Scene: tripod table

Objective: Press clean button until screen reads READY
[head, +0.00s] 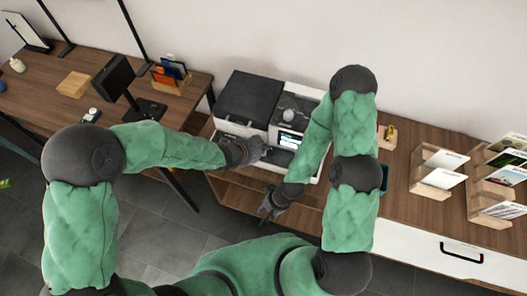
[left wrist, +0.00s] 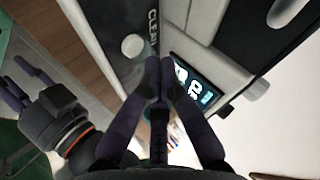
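The machine (head: 250,99) is black and white and stands on the wooden cabinet. Its lit screen (head: 289,140) shows on the front; in the left wrist view the screen (left wrist: 196,84) is partly covered by my fingers and its text is not readable. A round white button (left wrist: 133,46) sits beside the word CLEAN. My left gripper (head: 262,150) is at the machine's front, its fingertips (left wrist: 158,66) together and empty, close to the button; contact cannot be told. My right gripper (head: 264,203) is lower, in front of the cabinet, fingers apart and empty.
A wooden desk (head: 40,100) with a dark monitor (head: 113,77) stands at the left. Wooden holders (head: 431,184) with cards and brochures stand on the cabinet top at the right. My right arm passes in front of the machine's right side. Grey floor lies below.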

